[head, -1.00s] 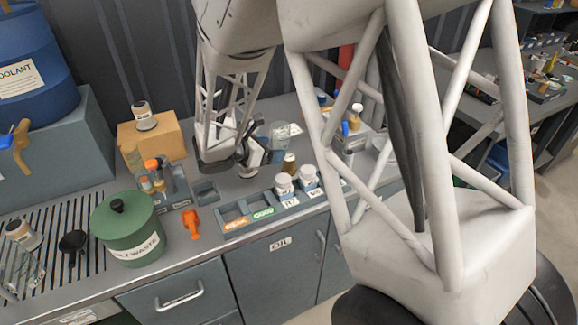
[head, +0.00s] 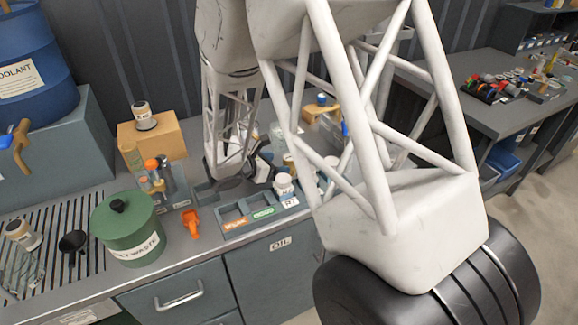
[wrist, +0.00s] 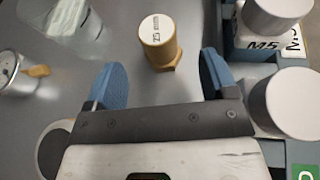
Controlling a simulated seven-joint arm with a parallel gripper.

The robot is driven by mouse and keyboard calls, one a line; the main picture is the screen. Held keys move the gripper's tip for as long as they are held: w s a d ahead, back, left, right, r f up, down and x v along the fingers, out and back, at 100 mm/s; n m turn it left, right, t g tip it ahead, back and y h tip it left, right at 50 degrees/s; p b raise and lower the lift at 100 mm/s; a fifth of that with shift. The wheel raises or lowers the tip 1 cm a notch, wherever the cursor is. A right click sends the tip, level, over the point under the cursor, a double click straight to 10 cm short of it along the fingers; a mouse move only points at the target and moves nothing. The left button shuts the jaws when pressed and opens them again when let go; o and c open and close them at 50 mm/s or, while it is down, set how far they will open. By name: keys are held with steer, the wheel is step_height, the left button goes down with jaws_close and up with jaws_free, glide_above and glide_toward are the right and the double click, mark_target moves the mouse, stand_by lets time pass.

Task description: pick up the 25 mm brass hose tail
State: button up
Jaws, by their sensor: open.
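The brass hose tail (wrist: 160,42) stands upright on the grey bench in the wrist view, with a white top marked 25 mm and a hex foot. My gripper (wrist: 161,78) is open, its two blue fingers spread wide. The hose tail is beyond the fingertips, roughly centred on the gap between them, and I see no contact. In the head view my arm hides most of the area around the gripper, and the hose tail is hardly visible there.
White-lidded jars (wrist: 288,102) in a labelled rack stand close to the right finger. A clear container (wrist: 72,28) and a metal cup-like item (wrist: 12,75) are at the left. In the head view, a green waste bin (head: 128,228) and orange item (head: 190,222) sit further left.

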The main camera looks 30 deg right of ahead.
mark_target(284, 163)
steer(key=shift+x, duration=2.9)
steer(key=shift+c, duration=0.2)
steer(key=c, duration=1)
steer(key=shift+r, duration=0.1)
steer(key=shift+r, duration=4.95)
